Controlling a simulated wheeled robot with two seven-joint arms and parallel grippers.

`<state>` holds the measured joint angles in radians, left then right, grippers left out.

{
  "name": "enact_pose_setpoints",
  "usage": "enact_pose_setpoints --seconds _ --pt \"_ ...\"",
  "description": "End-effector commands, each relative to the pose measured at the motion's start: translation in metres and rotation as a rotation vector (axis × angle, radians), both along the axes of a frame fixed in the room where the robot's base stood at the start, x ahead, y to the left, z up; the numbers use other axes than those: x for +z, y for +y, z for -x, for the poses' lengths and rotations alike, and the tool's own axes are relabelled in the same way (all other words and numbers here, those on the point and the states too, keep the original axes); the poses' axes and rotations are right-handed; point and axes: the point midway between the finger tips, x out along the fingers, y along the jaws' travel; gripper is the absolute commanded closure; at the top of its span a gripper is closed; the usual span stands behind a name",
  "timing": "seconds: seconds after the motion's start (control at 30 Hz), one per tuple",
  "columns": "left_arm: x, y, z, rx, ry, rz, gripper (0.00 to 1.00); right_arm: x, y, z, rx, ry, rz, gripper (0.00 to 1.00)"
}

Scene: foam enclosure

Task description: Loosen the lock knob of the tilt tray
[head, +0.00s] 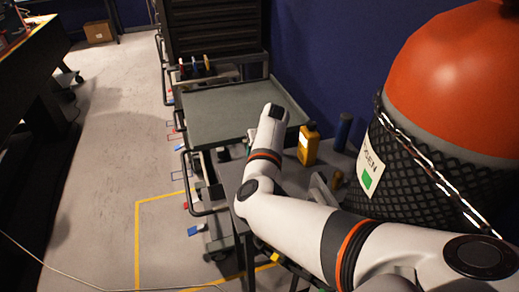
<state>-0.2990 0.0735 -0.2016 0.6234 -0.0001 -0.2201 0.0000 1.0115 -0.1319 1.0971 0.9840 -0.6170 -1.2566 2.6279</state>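The tilt tray (215,112), a grey-green flat tray with a low rim, is at the centre of the head view on a wheeled cart. I cannot make out its lock knob; the area below the tray's near right edge is partly covered by my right arm. My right arm comes in from the lower right, and its white and black end lies over the tray's right side. The fingers of my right gripper cannot be made out, and I cannot tell whether it touches anything. My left gripper is not in view.
A yellow-brown bottle (308,146) and a dark blue cylinder (343,132) stand right of the tray. A large orange-topped drum (455,90) in black mesh fills the right. A dark rack (215,28) stands behind. The floor (110,130) at left is mostly clear.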

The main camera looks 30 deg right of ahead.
Motion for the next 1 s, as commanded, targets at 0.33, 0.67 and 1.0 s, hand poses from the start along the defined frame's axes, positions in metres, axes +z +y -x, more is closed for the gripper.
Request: enact_pose_setpoints --seconds 0.33,0.67,1.0 --pt "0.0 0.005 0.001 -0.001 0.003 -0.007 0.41 0.0 0.0 0.0 0.001 0.0 0.001 0.85" --pt "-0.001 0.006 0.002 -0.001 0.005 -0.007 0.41 -0.005 0.007 -0.001 0.007 0.072 0.299 0.85" --pt "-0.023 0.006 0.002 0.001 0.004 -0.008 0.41 -0.002 0.009 -0.002 0.001 0.115 0.486 0.85"
